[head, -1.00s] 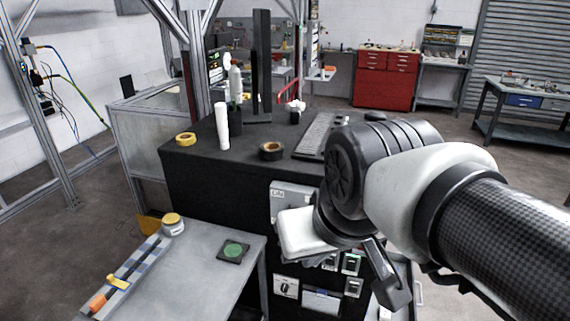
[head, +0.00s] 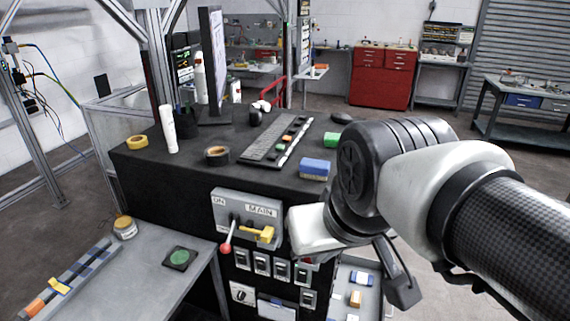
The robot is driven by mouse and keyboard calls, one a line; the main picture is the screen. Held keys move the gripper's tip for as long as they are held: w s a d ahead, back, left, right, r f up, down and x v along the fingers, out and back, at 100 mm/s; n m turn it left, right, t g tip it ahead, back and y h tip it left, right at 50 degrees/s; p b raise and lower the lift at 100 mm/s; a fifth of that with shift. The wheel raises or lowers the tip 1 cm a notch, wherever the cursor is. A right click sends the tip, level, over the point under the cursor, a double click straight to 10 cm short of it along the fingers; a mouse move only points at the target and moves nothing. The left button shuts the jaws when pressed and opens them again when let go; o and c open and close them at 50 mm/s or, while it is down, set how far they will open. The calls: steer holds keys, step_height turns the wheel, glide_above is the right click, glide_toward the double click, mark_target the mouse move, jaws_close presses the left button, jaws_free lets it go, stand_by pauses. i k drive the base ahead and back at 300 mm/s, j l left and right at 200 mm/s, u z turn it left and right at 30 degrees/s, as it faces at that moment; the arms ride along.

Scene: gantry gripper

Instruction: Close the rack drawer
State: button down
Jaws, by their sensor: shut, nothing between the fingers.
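The rack drawer (head: 343,284) shows at the lower right of the black cabinet (head: 180,185) in the head view. My gripper (head: 403,292) hangs at the end of my arm, in front of the drawer's right side in the picture. Its dark fingers are shut and empty. I cannot tell whether they touch the drawer.
The cabinet front carries a switch panel (head: 247,217) with a red-knobbed lever and a yellow handle. A keyboard (head: 270,140), tape roll (head: 217,155) and blue block (head: 315,169) lie on top. A grey bench (head: 150,275) stands at lower left. Floor is open at right.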

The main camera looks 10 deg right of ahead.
mark_target(372, 306)
steer(key=l, duration=1.1)
steer(key=i+l, duration=0.1)
steer(key=l, duration=1.05)
steer(key=k+l, duration=0.15)
steer(key=k, duration=0.15)
steer(key=k+l, duration=0.15)
steer(key=k, duration=0.15)
steer(key=i+u, duration=0.55)
steer(key=i, duration=0.3)
